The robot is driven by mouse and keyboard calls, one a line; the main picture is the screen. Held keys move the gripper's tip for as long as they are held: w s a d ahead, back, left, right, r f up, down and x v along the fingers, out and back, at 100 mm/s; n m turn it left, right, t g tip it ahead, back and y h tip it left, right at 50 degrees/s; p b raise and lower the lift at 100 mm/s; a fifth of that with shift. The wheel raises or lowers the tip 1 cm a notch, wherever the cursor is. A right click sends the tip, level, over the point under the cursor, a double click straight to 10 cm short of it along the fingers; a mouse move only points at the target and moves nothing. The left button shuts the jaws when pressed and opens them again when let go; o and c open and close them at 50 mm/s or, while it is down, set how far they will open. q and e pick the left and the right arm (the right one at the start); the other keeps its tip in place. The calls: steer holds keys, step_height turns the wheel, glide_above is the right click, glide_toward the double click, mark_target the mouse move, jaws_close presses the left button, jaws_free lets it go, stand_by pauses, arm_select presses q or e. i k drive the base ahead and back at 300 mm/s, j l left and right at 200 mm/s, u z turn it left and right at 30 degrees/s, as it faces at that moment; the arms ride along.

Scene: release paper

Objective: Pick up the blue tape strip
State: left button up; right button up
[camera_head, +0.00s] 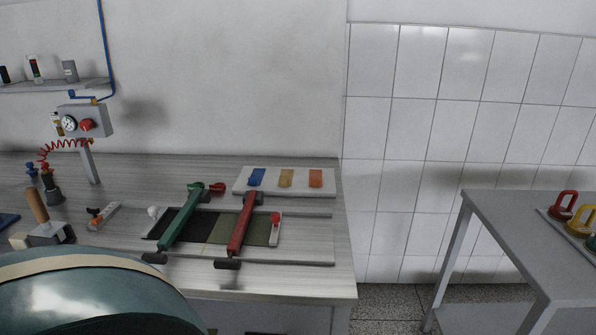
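The blue tape strip (256,177) lies at the left end of a pale release-paper board (271,178) at the back right of the workbench. A tan strip (286,178) and an orange strip (315,178) lie to its right on the same board, with gaps between them. The blue strip is small in this view, and nothing covers it. Neither my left gripper nor my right gripper shows in the head view.
In front of the board, a frame with a green bar (182,218) and a red bar (242,224) stands on the workbench (320,278). A wooden-handled tool (38,206) and a gauge box (86,122) are at left. A side table (520,225) stands at right.

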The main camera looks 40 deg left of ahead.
mark_target(256, 173)
steer(key=u, duration=1.7)
